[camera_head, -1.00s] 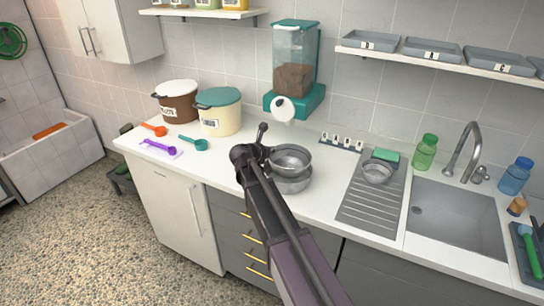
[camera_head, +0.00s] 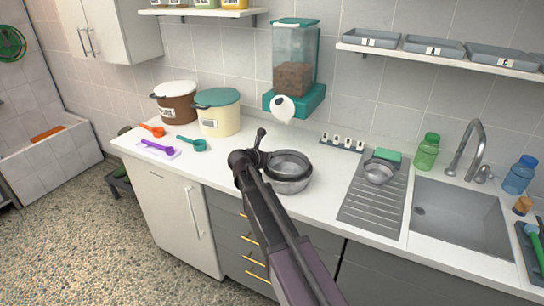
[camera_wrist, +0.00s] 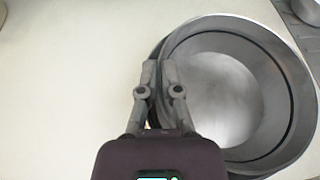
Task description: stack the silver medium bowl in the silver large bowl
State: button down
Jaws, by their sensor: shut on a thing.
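The silver medium bowl (camera_head: 290,160) is upright and sits low inside the silver large bowl (camera_head: 294,185) on the counter. In the wrist view, the medium bowl (camera_wrist: 222,95) fills most of the opening of the large bowl (camera_wrist: 306,110), whose rim shows beyond it at the right and bottom. I cannot tell whether the medium bowl rests on the large bowl's bottom. My gripper (camera_wrist: 161,68) is shut on the medium bowl's left wall. In the head view my arm hides the fingertips and part of both bowls' left side.
A drainboard (camera_head: 358,210) with a small metal bowl (camera_head: 378,173) and a green sponge (camera_head: 388,155) lies to the right, beside the sink (camera_head: 455,215). A teal food dispenser (camera_head: 293,100) hangs behind. Scoops and two tubs stand left. The counter just left of the bowls is clear.

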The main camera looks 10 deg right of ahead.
jog(key=shift+f+b, duration=0.6)
jog(key=c, duration=0.8)
grip_release()
jog(key=shift+r, duration=0.2)
jog(key=shift+r+p, duration=0.45)
jog(key=shift+p, duration=0.2)
jog(key=shift+s+a+r, duration=0.25)
jog(key=p+v, duration=0.4)
jog(key=v, duration=0.7)
jog(key=shift+s, duration=0.2)
jog(key=shift+a+f, duration=0.1)
jog(key=shift+f, duration=0.1)
